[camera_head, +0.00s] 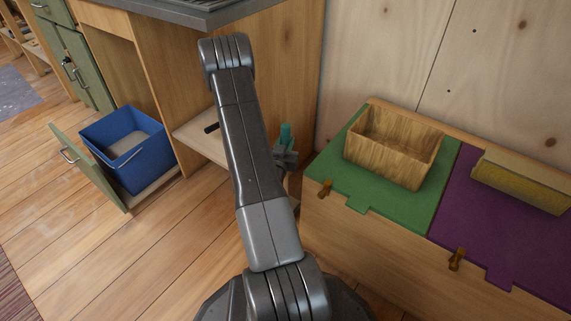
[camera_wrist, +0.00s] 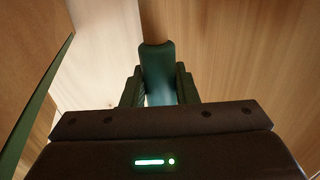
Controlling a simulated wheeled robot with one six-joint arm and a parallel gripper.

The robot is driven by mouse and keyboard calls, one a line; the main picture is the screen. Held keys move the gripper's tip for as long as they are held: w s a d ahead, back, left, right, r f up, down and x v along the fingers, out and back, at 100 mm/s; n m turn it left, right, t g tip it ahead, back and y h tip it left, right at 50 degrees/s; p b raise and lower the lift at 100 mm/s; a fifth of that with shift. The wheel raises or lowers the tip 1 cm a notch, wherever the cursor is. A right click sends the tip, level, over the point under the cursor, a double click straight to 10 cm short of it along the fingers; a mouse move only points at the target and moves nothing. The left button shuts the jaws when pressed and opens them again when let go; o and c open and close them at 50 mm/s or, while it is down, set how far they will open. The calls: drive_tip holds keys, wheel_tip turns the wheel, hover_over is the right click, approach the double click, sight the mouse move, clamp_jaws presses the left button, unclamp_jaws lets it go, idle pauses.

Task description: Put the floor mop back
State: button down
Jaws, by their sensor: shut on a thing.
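A teal handle end, which looks like the floor mop's handle (camera_head: 286,135), stands up between the wooden cabinet and the bench with the coloured lids. My gripper (camera_head: 286,157) is shut on it just below its top, partly behind my arm. In the wrist view the teal handle (camera_wrist: 157,70) sits between the two fingers of my gripper (camera_wrist: 158,88). The lower part of the mop and its head are hidden in both views.
A wooden cabinet (camera_head: 285,60) with a low shelf stands behind my arm. A blue bin (camera_head: 100,128) sits in a pulled-out drawer at left. A bench (camera_head: 345,235) with green and purple lids stands at right, with a wooden box (camera_head: 385,172) on it. Floor at lower left is clear.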

wheel_tip(320, 180, down, 4)
drive_tip(key=shift+f+b, duration=0.1)
drive_tip(key=shift+b, duration=0.7)
drive_tip(key=c, duration=1.1)
unclamp_jaws()
drive_tip(key=shift+c, duration=0.2)
